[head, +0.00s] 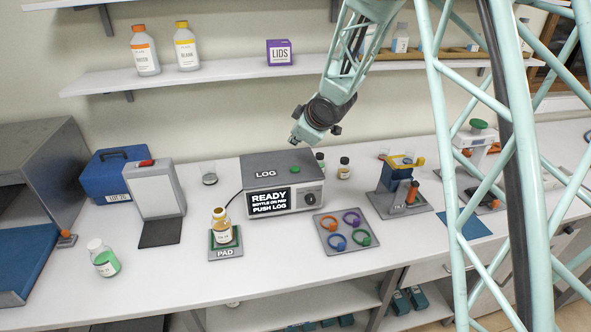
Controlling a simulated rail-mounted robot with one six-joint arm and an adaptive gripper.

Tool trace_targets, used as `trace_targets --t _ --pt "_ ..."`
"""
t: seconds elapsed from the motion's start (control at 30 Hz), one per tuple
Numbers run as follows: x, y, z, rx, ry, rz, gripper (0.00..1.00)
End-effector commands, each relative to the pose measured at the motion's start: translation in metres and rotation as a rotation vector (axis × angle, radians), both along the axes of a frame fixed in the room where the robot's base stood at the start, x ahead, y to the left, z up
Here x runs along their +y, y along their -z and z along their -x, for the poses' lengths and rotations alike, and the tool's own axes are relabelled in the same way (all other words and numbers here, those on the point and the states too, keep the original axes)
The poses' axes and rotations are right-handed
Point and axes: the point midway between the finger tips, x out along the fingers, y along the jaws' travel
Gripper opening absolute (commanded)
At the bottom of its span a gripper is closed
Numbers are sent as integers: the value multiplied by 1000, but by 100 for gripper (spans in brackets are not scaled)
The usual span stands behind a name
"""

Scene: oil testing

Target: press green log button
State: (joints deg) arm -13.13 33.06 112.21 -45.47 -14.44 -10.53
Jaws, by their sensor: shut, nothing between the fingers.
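The green log button (295,169) sits on top of the grey LOG box (262,164). The box's screen (269,201) reads "READY, BOTTLE ON PAD, PUSH LOG". My gripper (297,140) is shut and empty at the end of the arm. In the picture it appears above the button and apart from it; its fingers are small and hard to make out.
A tray of coloured rings (345,245) lies right of the PAD. A green-filled bottle (104,258) stands at the left. A shelf (230,77) runs behind.

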Motion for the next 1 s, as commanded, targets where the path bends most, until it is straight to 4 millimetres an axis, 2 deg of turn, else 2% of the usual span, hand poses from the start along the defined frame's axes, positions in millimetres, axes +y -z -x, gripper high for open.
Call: trace_targets --t 0.47,1.0 --pt "0 7 0 0 1 1 0" --pt "0 37 0 0 1 1 0"
